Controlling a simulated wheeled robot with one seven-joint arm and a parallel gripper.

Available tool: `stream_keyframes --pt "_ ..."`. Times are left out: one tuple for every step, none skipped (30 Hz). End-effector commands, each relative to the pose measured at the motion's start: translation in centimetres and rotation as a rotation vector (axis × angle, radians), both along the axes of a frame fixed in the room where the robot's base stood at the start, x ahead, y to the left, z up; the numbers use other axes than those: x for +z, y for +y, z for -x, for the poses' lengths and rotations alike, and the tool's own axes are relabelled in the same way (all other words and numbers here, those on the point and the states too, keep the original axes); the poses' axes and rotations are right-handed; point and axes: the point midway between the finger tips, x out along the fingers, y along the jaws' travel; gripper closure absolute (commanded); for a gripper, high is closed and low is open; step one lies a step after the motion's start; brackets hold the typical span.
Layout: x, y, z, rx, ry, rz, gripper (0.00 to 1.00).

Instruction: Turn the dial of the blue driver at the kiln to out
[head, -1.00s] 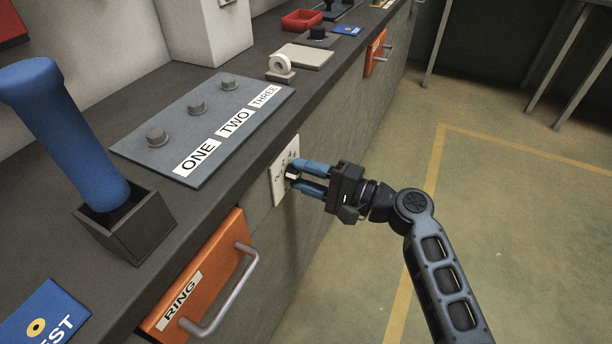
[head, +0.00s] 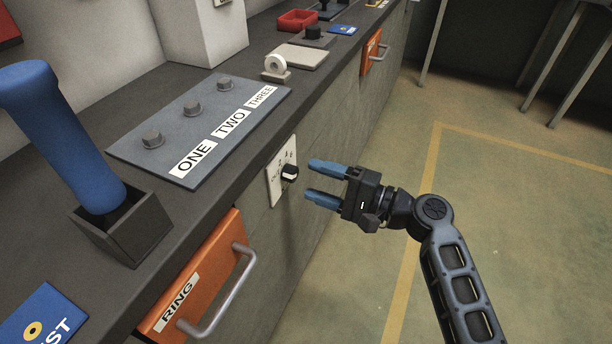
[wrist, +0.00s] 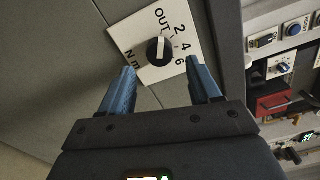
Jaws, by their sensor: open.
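A white plate (head: 276,182) is on the front face of the bench. It carries a black dial (head: 289,173) with a white mark. In the wrist view the plate (wrist: 146,73) reads OUT, 2, 4, 6 and what looks like Nm. There the mark on the dial (wrist: 159,50) points roughly up, toward OUT; its exact angle is hard to tell. The blue driver (head: 62,135) stands tilted in a dark box holder (head: 142,229) on the bench top. My gripper (head: 310,180) is open and empty, apart from the dial and facing it. It also shows in the wrist view (wrist: 161,66).
An orange drawer (head: 195,285) marked RING, with a protruding handle (head: 238,296), is left of the plate. A panel (head: 212,110) with knobs ONE, TWO, THREE lies on the bench above. Another orange drawer (head: 372,52) is farther along. The floor (head: 520,230) to the right is clear.

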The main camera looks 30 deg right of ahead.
Motion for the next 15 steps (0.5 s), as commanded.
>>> stream_keyframes --pt "0.0 -0.6 0.8 -0.002 0.001 -0.001 0.37" --pt "0.0 -0.8 1.1 -0.002 0.001 -0.001 0.37" --pt "0.0 -1.1 1.6 -0.001 0.001 -0.001 0.37" --pt "0.0 -1.3 1.9 0.0 0.001 -0.001 0.37" --pt "0.0 -1.6 2.2 -0.001 0.001 -0.001 0.37" --pt "0.0 -1.8 2.5 -0.002 0.001 -0.001 0.37" --pt "0.0 -2.0 2.7 -0.001 0.001 -0.001 0.37" --pt "0.0 -2.0 2.9 0.0 0.001 0.0 0.37" --pt "0.0 -2.1 3.0 0.0 0.0 0.0 0.37" --pt "0.0 -2.2 3.1 0.0 0.0 0.0 0.37" --pt "0.0 -2.2 3.2 0.001 0.0 0.0 0.37" --pt "0.0 -2.3 3.2 0.001 0.0 0.0 0.37" --pt "0.0 -2.3 3.2 0.001 0.0 0.0 0.37" --pt "0.0 -2.3 3.2 0.001 0.0 0.0 0.37" --pt "0.0 -2.3 3.2 0.001 0.0 0.0 0.37"
